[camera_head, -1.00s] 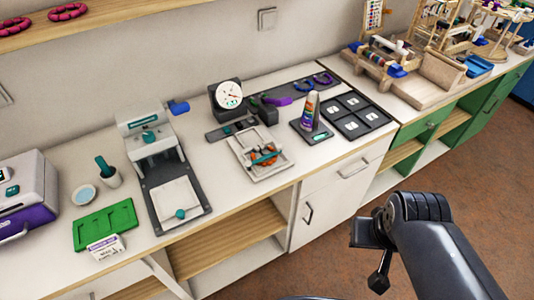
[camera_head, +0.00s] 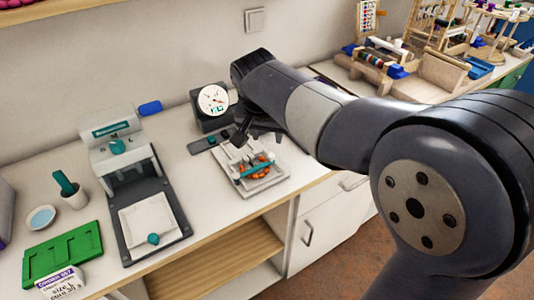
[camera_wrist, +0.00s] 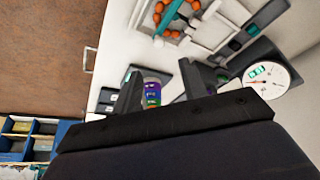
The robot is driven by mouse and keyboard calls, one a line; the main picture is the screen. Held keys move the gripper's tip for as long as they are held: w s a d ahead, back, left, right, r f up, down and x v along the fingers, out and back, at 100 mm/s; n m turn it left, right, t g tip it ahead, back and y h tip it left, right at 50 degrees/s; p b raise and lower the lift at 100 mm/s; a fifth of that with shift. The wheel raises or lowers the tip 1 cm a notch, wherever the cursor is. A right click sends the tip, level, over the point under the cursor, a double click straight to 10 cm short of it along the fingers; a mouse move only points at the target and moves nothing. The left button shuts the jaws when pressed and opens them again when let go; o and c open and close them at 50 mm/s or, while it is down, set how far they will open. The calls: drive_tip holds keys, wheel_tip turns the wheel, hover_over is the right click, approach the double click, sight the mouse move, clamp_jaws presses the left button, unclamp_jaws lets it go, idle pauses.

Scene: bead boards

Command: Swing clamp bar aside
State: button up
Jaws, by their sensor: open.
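The teal clamp bar (camera_head: 256,170) lies across a white bead tray (camera_head: 281,176) that holds orange beads (camera_head: 262,160). In the wrist view, the teal bar (camera_wrist: 168,17) and orange beads (camera_wrist: 196,6) are at the top edge, partly cut off. My gripper (camera_head: 243,137) is over the back part of the tray, apart from the bar. In the wrist view my gripper (camera_wrist: 163,85) has its two fingers spread, with nothing held. A rainbow-striped cone (camera_wrist: 152,93) shows behind and between the fingers. The arm hides the cone in the head view.
A round dial gauge (camera_head: 213,100) stands close behind my gripper. A press with a grey base (camera_head: 170,237) and a green board (camera_head: 62,254) are to the left. Counter between press and tray is clear. A cabinet front (camera_head: 317,215) drops away below.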

sight(271, 155)
drive_tip(key=x, duration=1)
drive_tip(key=shift+s+d+b, duration=0.1)
drive_tip(key=shift+b, duration=0.3)
drive_tip(key=shift+c, duration=0.4)
clamp_jaws()
